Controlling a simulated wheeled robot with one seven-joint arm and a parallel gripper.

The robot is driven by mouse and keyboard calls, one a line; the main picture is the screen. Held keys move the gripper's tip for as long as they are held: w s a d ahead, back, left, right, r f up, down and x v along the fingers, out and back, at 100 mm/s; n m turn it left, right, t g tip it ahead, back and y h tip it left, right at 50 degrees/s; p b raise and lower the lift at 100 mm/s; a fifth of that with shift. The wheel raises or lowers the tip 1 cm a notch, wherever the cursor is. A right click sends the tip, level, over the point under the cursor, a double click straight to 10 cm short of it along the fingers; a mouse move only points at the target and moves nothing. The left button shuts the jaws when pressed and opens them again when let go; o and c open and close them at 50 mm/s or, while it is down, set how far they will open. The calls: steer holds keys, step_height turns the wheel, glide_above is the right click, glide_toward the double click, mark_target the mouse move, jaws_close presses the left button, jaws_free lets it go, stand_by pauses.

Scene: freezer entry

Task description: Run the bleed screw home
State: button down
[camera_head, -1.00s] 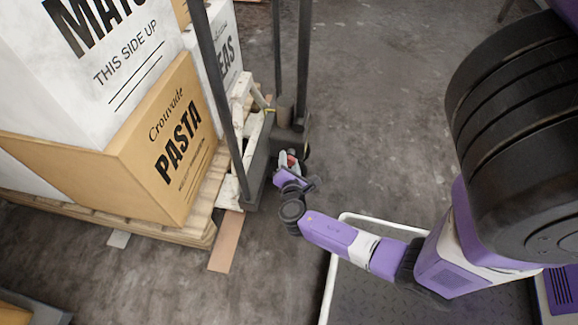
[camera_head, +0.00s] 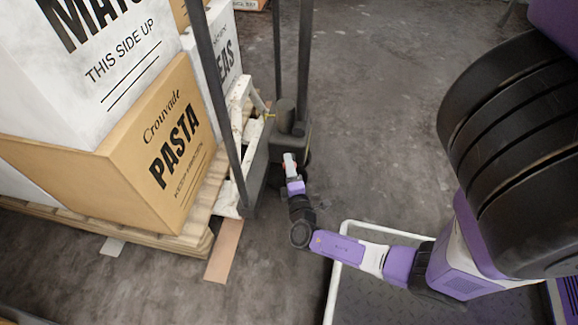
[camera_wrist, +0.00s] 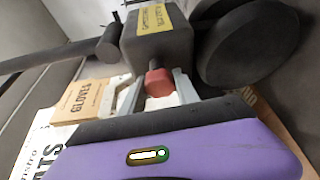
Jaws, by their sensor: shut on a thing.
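The bleed screw (camera_wrist: 158,82) shows in the wrist view as a red knob at the lower end of a dark pump block (camera_wrist: 158,45) with a yellow label. My gripper (camera_wrist: 160,88) has a pale finger on each side of the red knob and is shut on it. In the head view my gripper (camera_head: 290,162) reaches low against the dark base of the pallet truck (camera_head: 287,125), and only a trace of red shows there.
A wooden pallet (camera_head: 185,238) with stacked cartons, one a PASTA carton (camera_head: 165,160), stands at the left, close to the truck's dark uprights (camera_head: 305,50). A dark round wheel-like part (camera_wrist: 250,45) lies right of the block. Concrete floor (camera_head: 380,130) at the right is clear.

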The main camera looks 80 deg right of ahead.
steer(key=shift+w+a+m, duration=0.1)
steer(key=shift+m, duration=0.3)
steer(key=shift+f, duration=0.1)
steer(key=c, duration=0.9)
jaws_free()
steer(key=p+v, duration=0.2)
steer(key=v, duration=0.5)
steer(key=shift+s+a+f+p, duration=0.1)
steer(key=shift+s+a+p, duration=0.1)
steer(key=shift+a+p, duration=0.15)
